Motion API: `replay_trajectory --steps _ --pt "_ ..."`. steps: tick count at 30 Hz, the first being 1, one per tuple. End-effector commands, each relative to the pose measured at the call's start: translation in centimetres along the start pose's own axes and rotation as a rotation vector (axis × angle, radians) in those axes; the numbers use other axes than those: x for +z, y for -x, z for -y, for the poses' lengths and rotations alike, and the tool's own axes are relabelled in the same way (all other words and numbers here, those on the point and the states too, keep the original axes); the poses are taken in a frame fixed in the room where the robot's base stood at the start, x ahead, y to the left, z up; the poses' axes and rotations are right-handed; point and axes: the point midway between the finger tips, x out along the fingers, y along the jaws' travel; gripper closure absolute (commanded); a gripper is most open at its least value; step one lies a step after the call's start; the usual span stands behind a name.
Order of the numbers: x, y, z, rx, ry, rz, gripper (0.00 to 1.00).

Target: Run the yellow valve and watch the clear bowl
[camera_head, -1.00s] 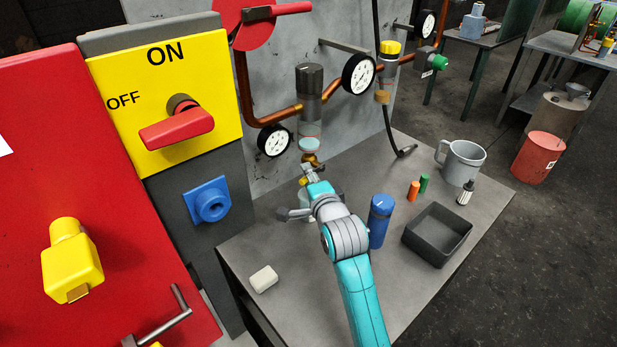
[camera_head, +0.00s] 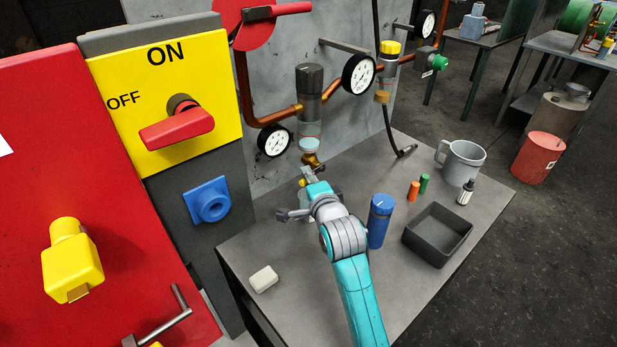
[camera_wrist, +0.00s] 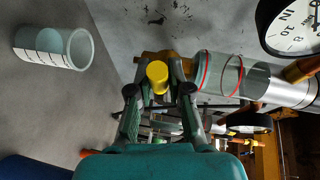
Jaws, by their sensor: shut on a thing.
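The yellow valve (camera_wrist: 157,77) is a small round knob by the brass fitting under the clear bowl (camera_wrist: 220,74). My gripper (camera_wrist: 157,84) is shut on this knob, with a finger on each side. In the head view my gripper (camera_head: 306,180) reaches under the clear bowl (camera_head: 308,114), which hangs below a dark cap on the copper pipe. The bowl has red ring marks, and a pale bluish layer shows near its bottom. A clear graduated beaker (camera_wrist: 50,46) shows at upper left in the wrist view. My gripper hides most of the valve in the head view.
A second bowl with a yellow cap (camera_head: 389,47) and a dial gauge (camera_head: 358,74) are on the pipe to the right. A blue bottle (camera_head: 380,221) stands close to my arm. A black tray (camera_head: 437,236) and grey mug (camera_head: 462,162) stand further right.

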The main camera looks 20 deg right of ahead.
Motion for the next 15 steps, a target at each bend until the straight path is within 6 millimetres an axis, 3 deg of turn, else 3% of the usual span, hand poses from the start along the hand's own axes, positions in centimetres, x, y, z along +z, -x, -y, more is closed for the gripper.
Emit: replay_trajectory --steps 15 --pt "0.0 -0.4 -1.8 -0.121 0.302 -0.063 1.00"
